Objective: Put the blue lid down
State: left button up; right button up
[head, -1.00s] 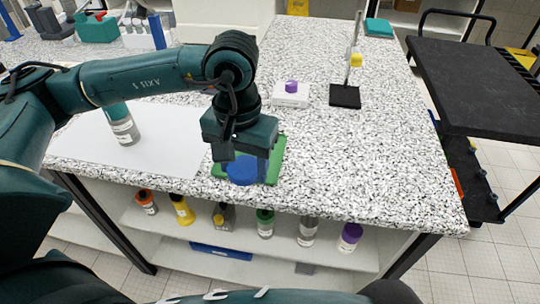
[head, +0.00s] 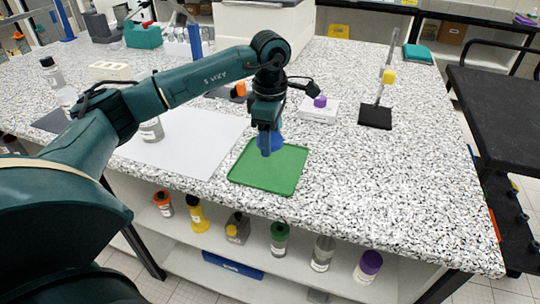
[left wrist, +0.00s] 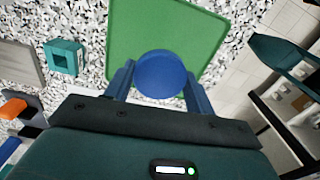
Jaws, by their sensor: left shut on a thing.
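The blue lid (head: 278,142) is between the fingers of my left gripper (head: 266,150), which is shut on it. In the head view it shows at the back edge of the green tray (head: 270,178), partly hidden by a finger. The left wrist view shows the round lid (left wrist: 162,72) between both fingers, with the tray (left wrist: 165,25) behind it. I cannot tell whether the lid touches the tray or hangs above it. The tray is otherwise bare. My right gripper is not in view.
A white block with a purple cap (head: 320,102) and a black-based stand (head: 375,116) are behind right. The speckled bench (head: 390,190) is clear to the right.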

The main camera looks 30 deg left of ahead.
aim_at(270, 164)
pick_arm(q)
notch_tip(270, 164, down, 5)
jog(key=shift+f, duration=0.15)
dwell(0.3)
jog(key=shift+f, duration=0.2)
jog(key=o, duration=1.1)
jog(key=shift+r, duration=0.1)
